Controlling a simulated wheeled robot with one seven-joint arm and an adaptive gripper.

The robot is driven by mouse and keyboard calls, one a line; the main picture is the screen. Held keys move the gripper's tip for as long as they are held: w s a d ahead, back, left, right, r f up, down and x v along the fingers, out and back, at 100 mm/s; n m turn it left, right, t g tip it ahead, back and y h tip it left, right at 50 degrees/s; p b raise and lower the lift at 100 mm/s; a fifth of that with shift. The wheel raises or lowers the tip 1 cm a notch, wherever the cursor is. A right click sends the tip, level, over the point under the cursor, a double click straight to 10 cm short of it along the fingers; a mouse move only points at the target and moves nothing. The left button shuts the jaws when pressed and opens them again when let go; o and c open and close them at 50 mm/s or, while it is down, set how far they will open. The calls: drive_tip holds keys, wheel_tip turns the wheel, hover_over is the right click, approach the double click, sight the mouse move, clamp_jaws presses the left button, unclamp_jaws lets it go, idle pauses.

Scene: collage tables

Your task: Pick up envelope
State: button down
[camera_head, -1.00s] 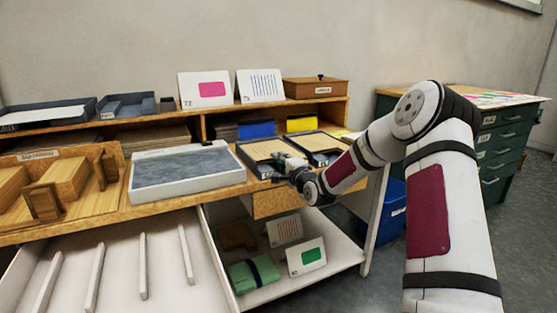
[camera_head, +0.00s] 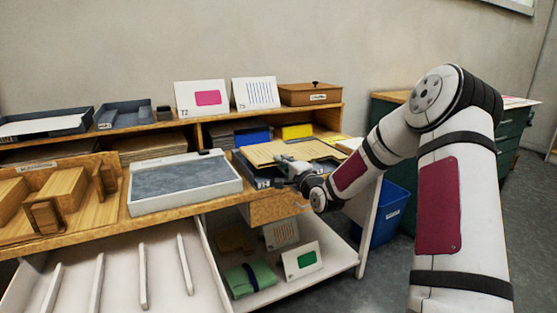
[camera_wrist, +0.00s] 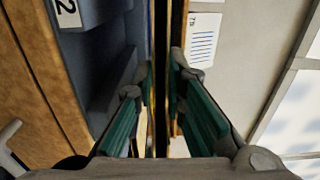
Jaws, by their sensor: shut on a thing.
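A flat tan envelope (camera_head: 292,150) is held roughly level, raised a little above the dark document trays (camera_head: 252,174) on the bench. My gripper (camera_head: 284,163) is at its near edge and is shut on it. In the wrist view my gripper (camera_wrist: 164,78) has its two green fingers close together, with a thin edge-on strip between them. The envelope and my gripper hide much of the trays, so what lies in them is hard to tell.
A white-rimmed grey tray (camera_head: 232,186) is close on the left. A shelf above carries two cards (camera_head: 203,98) and a wooden box (camera_head: 309,94). Blue (camera_head: 252,136) and yellow (camera_head: 297,131) items sit below it. A blue bin (camera_head: 388,215) stands right.

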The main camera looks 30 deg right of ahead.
drive_tip(key=s+r+p, duration=0.3)
drive_tip(key=s+p, duration=0.1)
drive_tip(key=s, duration=0.4)
drive_tip(key=shift+s+a+p, duration=0.2)
drive_tip(key=shift+s+p, duration=0.1)
drive_tip(key=shift+s, duration=0.05)
